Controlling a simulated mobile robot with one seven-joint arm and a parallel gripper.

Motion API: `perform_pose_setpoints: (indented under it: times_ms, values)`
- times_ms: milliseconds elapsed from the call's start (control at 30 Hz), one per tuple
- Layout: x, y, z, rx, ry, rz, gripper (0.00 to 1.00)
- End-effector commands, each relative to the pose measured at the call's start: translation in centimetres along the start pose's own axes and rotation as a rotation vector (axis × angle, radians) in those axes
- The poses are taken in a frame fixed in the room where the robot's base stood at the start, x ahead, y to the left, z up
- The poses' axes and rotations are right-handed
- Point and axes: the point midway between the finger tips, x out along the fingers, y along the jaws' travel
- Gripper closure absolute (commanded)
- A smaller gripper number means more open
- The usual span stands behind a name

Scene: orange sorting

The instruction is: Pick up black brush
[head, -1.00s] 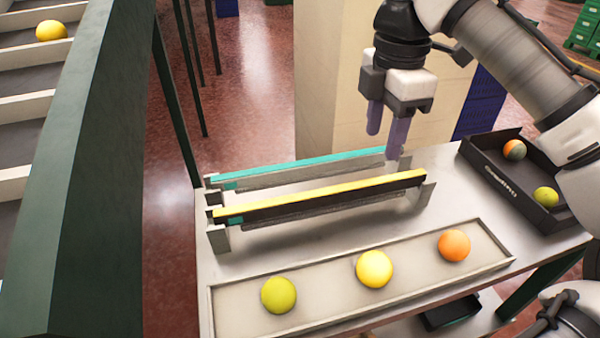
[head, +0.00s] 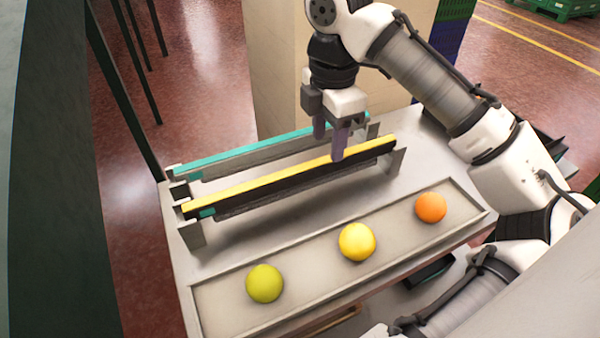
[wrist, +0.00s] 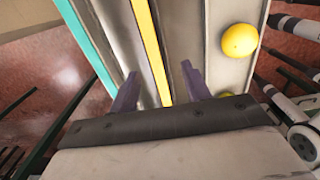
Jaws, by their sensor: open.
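The black brush (head: 300,179) is a long bar with a yellow top strip and dark bristles, resting across grey end holders. Its yellow strip shows in the wrist view (wrist: 149,48), running between my two fingers. My gripper (head: 328,144) is open and empty, fingers pointing down, over the right half of the black brush. In the head view the nearer finger hides a bit of the yellow strip. I cannot tell how far the fingertips are above or around the bar. In the wrist view my gripper (wrist: 158,88) straddles the yellow strip.
A grey brush with a teal top (head: 240,156) lies parallel behind. In front, a shallow tray (head: 310,268) holds a green ball (head: 265,284), a yellow ball (head: 357,242) and an orange ball (head: 431,207). A tall beige block (head: 280,70) stands behind the table.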

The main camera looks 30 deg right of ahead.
Motion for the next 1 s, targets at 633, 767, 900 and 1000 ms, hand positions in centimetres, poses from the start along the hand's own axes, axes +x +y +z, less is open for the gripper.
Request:
perform_pose_setpoints:
  times_ms: [633,767,900,1000]
  values:
    - [5.0,0.6,-0.2,0.001,0.0,0.0,0.53]
    - [5.0,0.6,-0.1,0.001,0.0,0.0,0.7]
    - [5.0,0.6,-0.1,0.001,0.0,0.0,0.88]
    - [5.0,0.6,-0.1,0.001,0.0,0.0,1.0]
